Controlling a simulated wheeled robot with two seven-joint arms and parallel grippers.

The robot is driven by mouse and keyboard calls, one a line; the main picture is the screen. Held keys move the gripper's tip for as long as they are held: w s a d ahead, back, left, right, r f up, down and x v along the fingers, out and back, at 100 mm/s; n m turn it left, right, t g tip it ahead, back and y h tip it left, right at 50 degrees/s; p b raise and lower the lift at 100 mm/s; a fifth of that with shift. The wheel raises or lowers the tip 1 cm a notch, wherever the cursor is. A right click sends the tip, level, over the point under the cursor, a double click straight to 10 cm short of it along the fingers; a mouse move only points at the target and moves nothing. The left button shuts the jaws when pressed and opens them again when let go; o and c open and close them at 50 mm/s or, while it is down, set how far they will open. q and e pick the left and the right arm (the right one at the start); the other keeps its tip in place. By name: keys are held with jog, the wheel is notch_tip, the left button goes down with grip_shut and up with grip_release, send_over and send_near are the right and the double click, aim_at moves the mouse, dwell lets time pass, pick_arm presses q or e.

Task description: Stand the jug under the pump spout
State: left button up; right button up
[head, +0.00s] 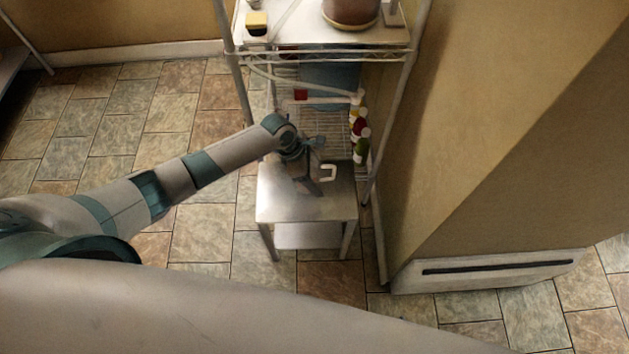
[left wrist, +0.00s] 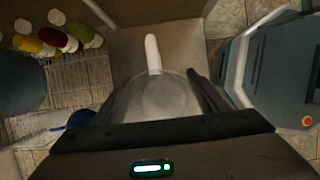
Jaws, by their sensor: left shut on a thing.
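The jug is clear, with a white handle (head: 328,173). In the left wrist view, the jug's see-through body (left wrist: 165,97) lies between my fingers, handle pointing away. My left gripper (head: 313,170) is shut on the jug over the small metal table (head: 287,206). I cannot tell whether the jug touches the tabletop. A pale pipe (head: 300,83) crosses under the upper shelf. I cannot tell whether it is the pump spout, and no spout shows clearly above the jug. My right gripper is not in view.
The wire rack's upper shelf (head: 318,37) holds a brown bucket (head: 350,12). A blue panel or container (head: 333,72) stands below. Several bottles (head: 360,138) line the rack's right side.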

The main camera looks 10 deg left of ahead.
aim_at(314, 174)
pick_arm(q)
jog(key=shift+a+f, duration=0.1)
jog(key=shift+a, duration=0.05)
notch_tip(314, 174, down, 4)
jog(key=shift+r, duration=0.2)
jog(key=shift+f, duration=0.2)
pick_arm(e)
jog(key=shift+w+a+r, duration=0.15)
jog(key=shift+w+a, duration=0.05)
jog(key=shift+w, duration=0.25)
pick_arm(q)
jog(key=shift+f, duration=0.2)
jog(key=o, duration=1.2)
jog(key=shift+c, duration=0.2)
jog(key=shift+r, duration=0.2)
